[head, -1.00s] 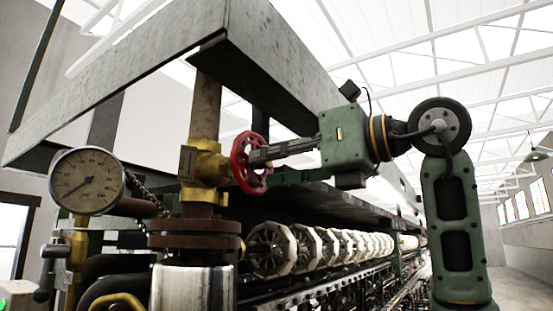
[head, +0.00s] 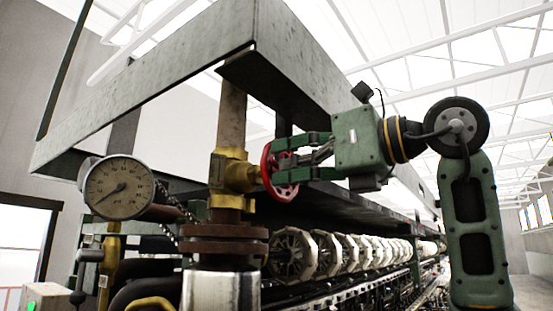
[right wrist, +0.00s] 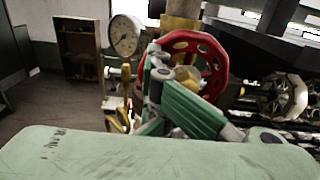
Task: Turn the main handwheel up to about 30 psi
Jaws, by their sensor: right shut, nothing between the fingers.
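The red main handwheel (head: 268,171) sits on a brass valve (head: 231,175) on the vertical pipe, left of my right gripper. The wheel also shows in the right wrist view (right wrist: 217,62). My right gripper (head: 286,170) comes in from the right with its fingertips at the wheel. It is shut with nothing held between the fingers; whether they touch the rim or a spoke, I cannot tell. The round pressure gauge (head: 119,187) is left of the valve, with its needle toward the lower left; its figures are too small to read. My left gripper is out of view.
A large grey metal hood (head: 170,95) overhangs the valve. A rusty flange (head: 222,245) and a shiny cylinder (head: 220,292) stand below it. A row of pale reels (head: 292,255) runs back to the right. A dark chain hangs by the gauge.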

